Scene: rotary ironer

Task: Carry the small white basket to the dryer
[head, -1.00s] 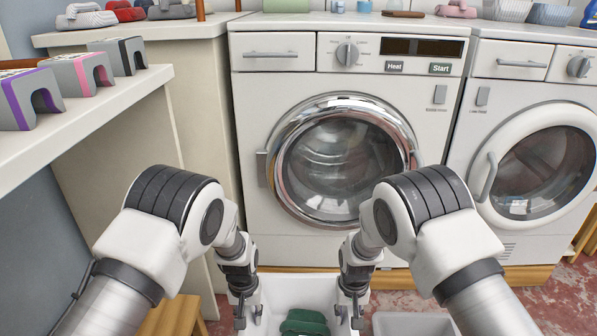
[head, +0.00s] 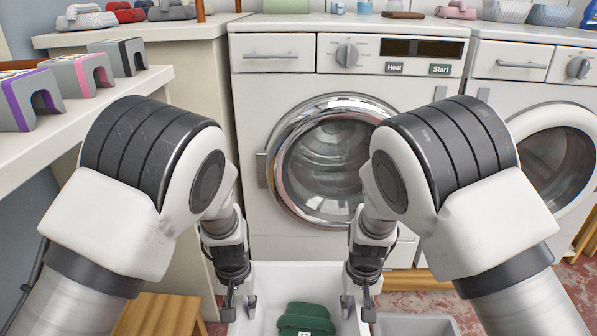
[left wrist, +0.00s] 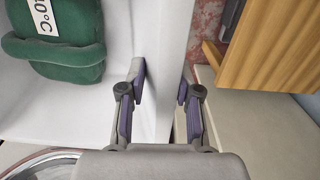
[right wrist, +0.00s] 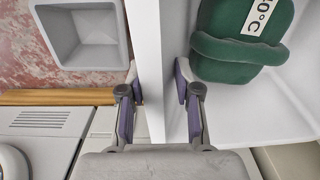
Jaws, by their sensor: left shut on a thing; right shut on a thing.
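The small white basket (head: 268,276) is held between my two arms, low in front of the dryer. A folded green cloth (head: 305,318) with a white temperature label lies in it; it also shows in the left wrist view (left wrist: 60,60) and right wrist view (right wrist: 240,40). My left gripper (head: 238,306) is shut on the basket's left wall, seen between its fingers (left wrist: 158,95). My right gripper (head: 357,306) is shut on the right wall, also between its fingers (right wrist: 160,92). The dryer (head: 280,90) has a round glass door (head: 325,165), which is shut, and Heat and Start buttons.
A second machine (head: 500,100) stands right of the dryer. A grey tub (head: 415,325) is on the floor right of the basket. A wooden stool (head: 160,315) stands at the lower left. A shelf (head: 100,110) with several grey blocks runs along the left.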

